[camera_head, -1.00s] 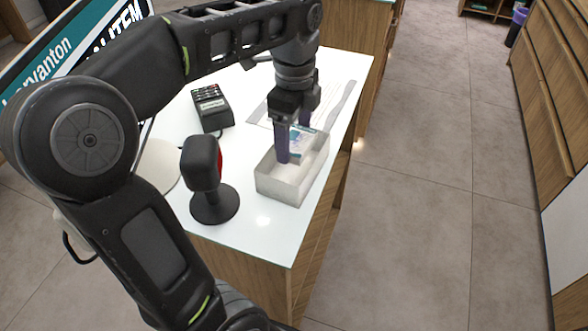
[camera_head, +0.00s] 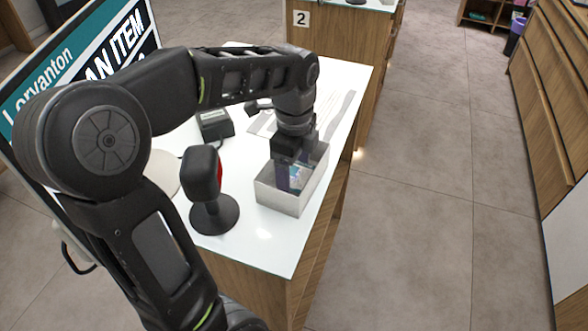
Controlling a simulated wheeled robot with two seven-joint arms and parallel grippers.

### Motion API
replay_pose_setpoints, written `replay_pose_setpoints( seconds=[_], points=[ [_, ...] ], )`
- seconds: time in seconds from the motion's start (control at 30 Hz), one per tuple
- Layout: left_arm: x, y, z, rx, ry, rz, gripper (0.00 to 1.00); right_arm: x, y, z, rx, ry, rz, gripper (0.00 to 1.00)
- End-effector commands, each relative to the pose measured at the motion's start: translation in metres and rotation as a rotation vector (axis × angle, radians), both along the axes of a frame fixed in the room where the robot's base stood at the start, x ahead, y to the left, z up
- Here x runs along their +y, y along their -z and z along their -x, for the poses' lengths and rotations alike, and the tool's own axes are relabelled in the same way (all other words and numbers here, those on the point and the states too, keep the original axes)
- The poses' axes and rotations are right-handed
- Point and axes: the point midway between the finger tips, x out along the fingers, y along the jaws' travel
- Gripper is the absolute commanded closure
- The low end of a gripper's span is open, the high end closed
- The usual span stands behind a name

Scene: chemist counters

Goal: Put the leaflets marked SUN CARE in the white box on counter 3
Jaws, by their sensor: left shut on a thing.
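My left gripper (camera_head: 289,186) reaches straight down into the open white box (camera_head: 285,198) on the near counter (camera_head: 262,248). It is shut on a leaflet (camera_head: 297,171) with blue-green and white print, which shows between and behind the fingers. The held leaflet is inside the box walls. Its title is too small to read, and I cannot tell if it is one leaflet or a stack, or if it touches the box floor. The near counter's number does not show. My right gripper is not in view.
A black stand with a red face (camera_head: 212,190) is left of the box. A large sign screen (camera_head: 90,60) stands at the left. Another counter (camera_head: 335,50) marked 2 is behind. Open floor lies right.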

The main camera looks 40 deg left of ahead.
Motion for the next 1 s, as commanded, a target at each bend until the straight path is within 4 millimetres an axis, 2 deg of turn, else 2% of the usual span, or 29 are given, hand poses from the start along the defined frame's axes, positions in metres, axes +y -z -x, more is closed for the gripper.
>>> replay_pose_setpoints(
  seconds=[0.27,0.3,0.53,0.8,1.0],
  points=[
    [0.000,0.004,0.000,0.000,0.000,0.000,0.64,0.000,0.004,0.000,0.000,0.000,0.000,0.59],
    [0.000,0.003,0.000,0.000,0.000,0.000,0.19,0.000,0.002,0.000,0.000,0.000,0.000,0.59],
    [0.000,0.003,0.000,0.000,0.000,0.000,0.01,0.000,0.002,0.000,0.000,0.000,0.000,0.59],
    [0.000,0.001,0.000,0.000,0.000,0.000,0.01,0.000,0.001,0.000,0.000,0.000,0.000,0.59],
    [0.000,-0.012,-0.001,-0.003,0.000,-0.001,0.01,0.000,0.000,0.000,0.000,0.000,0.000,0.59]
  ],
)
